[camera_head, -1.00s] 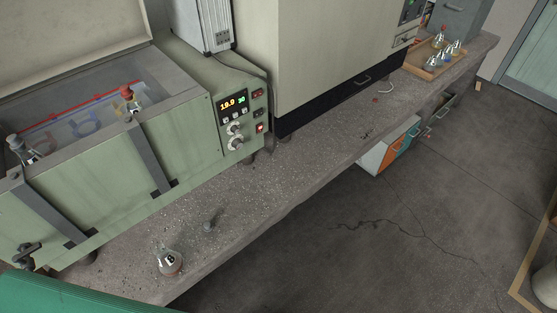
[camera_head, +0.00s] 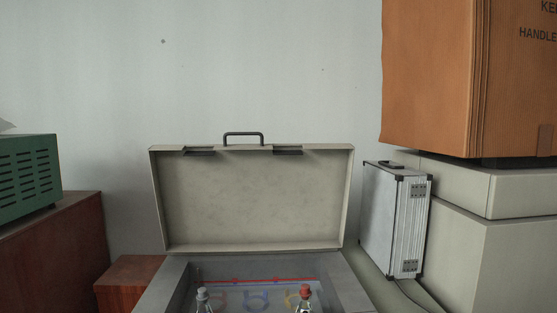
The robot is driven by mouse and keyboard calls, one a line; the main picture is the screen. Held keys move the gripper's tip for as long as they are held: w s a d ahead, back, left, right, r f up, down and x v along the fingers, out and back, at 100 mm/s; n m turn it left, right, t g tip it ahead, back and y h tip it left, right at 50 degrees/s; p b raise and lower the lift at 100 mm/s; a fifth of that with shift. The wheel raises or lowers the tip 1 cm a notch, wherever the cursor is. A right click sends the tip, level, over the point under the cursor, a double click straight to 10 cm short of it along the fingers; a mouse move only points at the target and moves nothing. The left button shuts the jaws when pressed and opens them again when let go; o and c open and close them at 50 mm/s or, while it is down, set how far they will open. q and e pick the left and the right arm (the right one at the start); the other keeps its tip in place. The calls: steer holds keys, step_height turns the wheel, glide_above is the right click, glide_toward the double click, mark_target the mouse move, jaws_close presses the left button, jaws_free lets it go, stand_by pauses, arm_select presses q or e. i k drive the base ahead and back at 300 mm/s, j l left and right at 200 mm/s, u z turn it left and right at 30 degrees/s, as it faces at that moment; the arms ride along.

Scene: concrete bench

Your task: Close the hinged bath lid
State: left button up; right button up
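The hinged bath lid (camera_head: 255,200) stands open and upright at the back of the bath. It is a cream, shallow box-like cover with a dark handle (camera_head: 243,134) on its top edge. The grey bath rim (camera_head: 162,283) shows below it at the bottom of the view. Inside the bath are a red rail and blue and yellow shapes.
A silver case (camera_head: 394,220) stands right of the lid, close to it. A large cardboard box (camera_head: 440,75) sits on a pale cabinet (camera_head: 500,245) at the right. A green vented unit (camera_head: 28,172) rests on brown wooden furniture (camera_head: 55,245) at the left. The wall above the lid is bare.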

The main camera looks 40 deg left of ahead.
mark_target(261, 197)
steer(key=u, duration=1.2)
steer(key=l, duration=0.1)
steer(key=k+z, duration=0.05)
